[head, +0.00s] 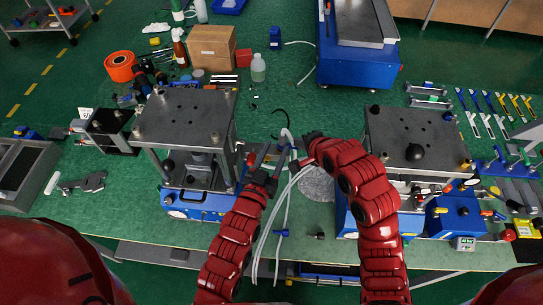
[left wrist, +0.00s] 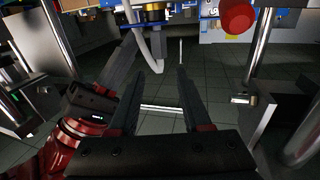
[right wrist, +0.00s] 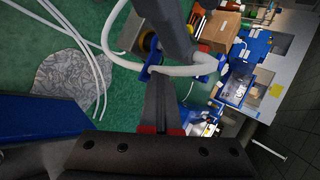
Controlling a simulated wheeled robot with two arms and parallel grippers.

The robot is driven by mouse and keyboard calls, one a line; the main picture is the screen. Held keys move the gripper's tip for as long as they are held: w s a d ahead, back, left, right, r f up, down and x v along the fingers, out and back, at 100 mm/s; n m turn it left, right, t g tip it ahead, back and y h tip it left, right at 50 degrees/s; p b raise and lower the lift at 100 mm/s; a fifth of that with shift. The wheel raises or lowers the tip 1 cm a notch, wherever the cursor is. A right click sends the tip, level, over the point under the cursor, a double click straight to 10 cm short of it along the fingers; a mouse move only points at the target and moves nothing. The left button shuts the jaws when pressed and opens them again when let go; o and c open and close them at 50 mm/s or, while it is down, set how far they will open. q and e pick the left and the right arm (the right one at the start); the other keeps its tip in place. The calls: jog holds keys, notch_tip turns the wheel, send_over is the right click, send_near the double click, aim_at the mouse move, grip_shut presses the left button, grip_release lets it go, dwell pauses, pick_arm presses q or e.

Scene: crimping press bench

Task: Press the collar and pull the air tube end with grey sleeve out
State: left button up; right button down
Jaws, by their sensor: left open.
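White air tubes (head: 288,192) hang between the two presses, with a blue piece (head: 281,233) on them. My left gripper (head: 264,172) is open beside the left press, just left of the tubes. In the left wrist view a pale tube (left wrist: 157,52) bends down from blue fittings, ahead of its spread fingers (left wrist: 157,68). My right gripper (head: 305,147) is right of the tubes. In the right wrist view its fingers (right wrist: 158,90) are close together on a looped white tube (right wrist: 180,71), beside a blue piece (right wrist: 151,70). I cannot make out the grey sleeve or the collar clearly.
The left press (head: 187,115) and right press (head: 415,135) flank the tubes closely. A round grey patch (head: 317,184) lies between them. Behind stand a bottle (head: 258,68), a cardboard box (head: 212,47) and a blue machine (head: 357,68). A red knob (left wrist: 238,15) shows in the left wrist view.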

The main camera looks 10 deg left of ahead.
aim_at(284, 132)
pick_arm(q)
jog(key=x, duration=1)
grip_shut()
dwell(0.4)
